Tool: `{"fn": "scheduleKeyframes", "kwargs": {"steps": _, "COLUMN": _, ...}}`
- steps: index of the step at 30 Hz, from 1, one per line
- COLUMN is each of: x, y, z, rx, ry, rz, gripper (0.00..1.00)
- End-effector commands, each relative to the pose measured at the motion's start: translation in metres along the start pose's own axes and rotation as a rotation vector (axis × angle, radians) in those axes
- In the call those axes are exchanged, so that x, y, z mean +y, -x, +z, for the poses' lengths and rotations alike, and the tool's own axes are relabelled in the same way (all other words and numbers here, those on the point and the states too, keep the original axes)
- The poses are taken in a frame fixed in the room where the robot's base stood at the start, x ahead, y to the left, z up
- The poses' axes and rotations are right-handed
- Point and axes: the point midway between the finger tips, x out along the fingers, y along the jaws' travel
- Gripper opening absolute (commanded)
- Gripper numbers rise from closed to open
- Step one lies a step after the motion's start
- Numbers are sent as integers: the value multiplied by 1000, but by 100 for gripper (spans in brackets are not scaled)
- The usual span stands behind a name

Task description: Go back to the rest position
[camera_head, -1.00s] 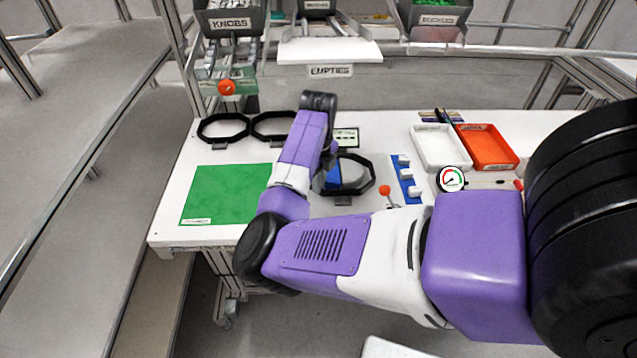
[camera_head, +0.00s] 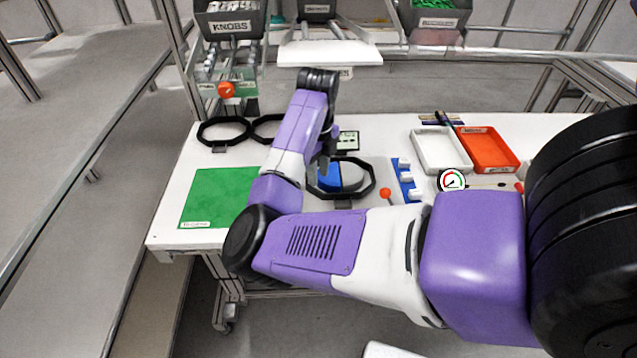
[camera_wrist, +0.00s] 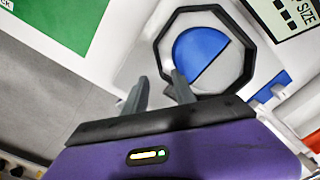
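My gripper (camera_wrist: 160,92) shows in the wrist view with its two grey fingers apart and nothing between them. In the head view my purple and white arm reaches over the table, and my gripper (camera_head: 327,160) hangs above and beside a black octagonal ring. This ring (camera_head: 372,190) holds a blue piece (camera_head: 329,178) and a pale piece beside it. My arm hides part of the table.
A green mat (camera_head: 215,195) lies at the left. Two more black rings (camera_head: 222,131) lie behind it. A white tray (camera_head: 440,150) and an orange tray (camera_head: 488,150) stand at the right, near a gauge (camera_head: 451,180). Bins, one labelled KNOBS (camera_head: 230,22), hang at the back.

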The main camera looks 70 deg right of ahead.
Motion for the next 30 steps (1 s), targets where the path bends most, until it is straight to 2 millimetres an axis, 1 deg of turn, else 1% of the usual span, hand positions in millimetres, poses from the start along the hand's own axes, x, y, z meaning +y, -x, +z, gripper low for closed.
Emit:
{"fn": "scheduleKeyframes", "kwargs": {"steps": 1, "x": 0, "y": 6, "z": 1, "rx": -2, "ry": -1, "rz": -1, "gripper": 32}}
{"fn": "scheduleKeyframes", "kwargs": {"steps": 3, "x": 0, "y": 12, "z": 0, "rx": -1, "ry": -1, "rz": 1, "gripper": 32}}
{"fn": "scheduleKeyframes", "kwargs": {"steps": 6, "x": 0, "y": 18, "z": 0, "rx": -1, "ry": 0, "rz": 0, "gripper": 32}}
{"fn": "scheduleKeyframes", "kwargs": {"steps": 14, "x": 0, "y": 19, "z": 0, "rx": 0, "ry": 7, "rz": 1, "gripper": 32}}
{"fn": "scheduleKeyframes", "kwargs": {"steps": 17, "x": -4, "y": 19, "z": 2, "rx": -6, "ry": 61, "rz": -17, "gripper": 32}}
{"fn": "scheduleKeyframes", "kwargs": {"steps": 20, "x": -23, "y": 21, "z": 12, "rx": -45, "ry": 178, "rz": -99, "gripper": 32}}
{"fn": "scheduleKeyframes", "kwargs": {"steps": 22, "x": -44, "y": 31, "z": 24, "rx": -91, "ry": 277, "rz": -199, "gripper": 32}}
{"fn": "scheduleKeyframes", "kwargs": {"steps": 24, "x": -68, "y": 47, "z": 37, "rx": -128, "ry": 378, "rz": -326, "gripper": 32}}
{"fn": "scheduleKeyframes", "kwargs": {"steps": 27, "x": -100, "y": 68, "z": 45, "rx": -130, "ry": 527, "rz": -525, "gripper": 32}}
{"fn": "scheduleKeyframes", "kwargs": {"steps": 29, "x": -116, "y": 83, "z": 48, "rx": -112, "ry": 622, "rz": -653, "gripper": 32}}
{"fn": "scheduleKeyframes", "kwargs": {"steps": 30, "x": -126, "y": 93, "z": 50, "rx": -93, "ry": 690, "rz": -743, "gripper": 32}}
